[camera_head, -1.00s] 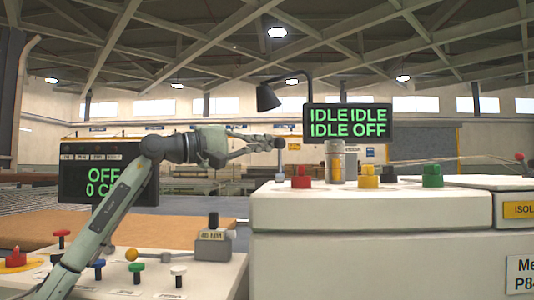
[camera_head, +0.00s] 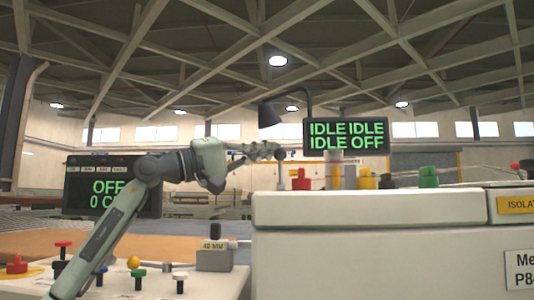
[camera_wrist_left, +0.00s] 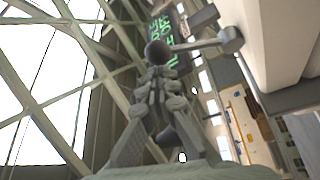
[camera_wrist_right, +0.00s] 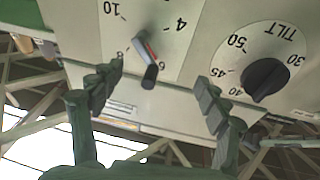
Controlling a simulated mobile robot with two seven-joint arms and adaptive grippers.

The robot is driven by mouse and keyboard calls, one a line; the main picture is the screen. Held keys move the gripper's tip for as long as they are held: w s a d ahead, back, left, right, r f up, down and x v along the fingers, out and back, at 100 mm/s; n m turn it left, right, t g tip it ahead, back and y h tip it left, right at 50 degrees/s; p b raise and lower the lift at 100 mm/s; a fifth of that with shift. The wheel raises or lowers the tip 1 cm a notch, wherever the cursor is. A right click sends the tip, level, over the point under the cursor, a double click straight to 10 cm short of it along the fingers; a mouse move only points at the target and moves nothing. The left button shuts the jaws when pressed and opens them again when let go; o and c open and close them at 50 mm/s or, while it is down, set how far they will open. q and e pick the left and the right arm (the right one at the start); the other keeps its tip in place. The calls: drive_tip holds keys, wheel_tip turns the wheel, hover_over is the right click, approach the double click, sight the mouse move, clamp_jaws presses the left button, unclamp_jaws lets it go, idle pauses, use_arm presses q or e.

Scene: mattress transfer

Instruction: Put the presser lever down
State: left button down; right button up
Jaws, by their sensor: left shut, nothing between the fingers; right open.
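The presser lever appears to be the upright rod (camera_head: 280,177) with a dark ball knob at the near left end of the white machine. In the left wrist view its knob (camera_wrist_left: 157,52) sits just beyond my fingertips, its rod running right to a grey pivot. My left gripper (camera_head: 272,151) is shut with nothing in it, its tips at the knob; I cannot tell if they touch. It also shows in the left wrist view (camera_wrist_left: 158,78). My right gripper (camera_wrist_right: 157,85) is open around the front of a red-and-white-marked dial pointer (camera_wrist_right: 147,58), apparently not gripping it.
Red (camera_head: 301,180), yellow (camera_head: 366,177) and green (camera_head: 428,176) buttons stand on the white machine (camera_head: 360,210). A display (camera_head: 347,134) reads IDLE and OFF. A panel with several knobs lies lower left. A black TILT knob (camera_wrist_right: 266,78) is beside the right gripper.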

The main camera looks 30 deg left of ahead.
use_arm(q)
drive_tip(key=shift+s+d+f, duration=0.1)
drive_tip(key=shift+s+f, duration=0.05)
drive_tip(key=shift+s, duration=0.1)
idle(0.5)
drive_tip(key=v, duration=1.2)
idle(0.3)
drive_tip(key=shift+s, duration=0.1)
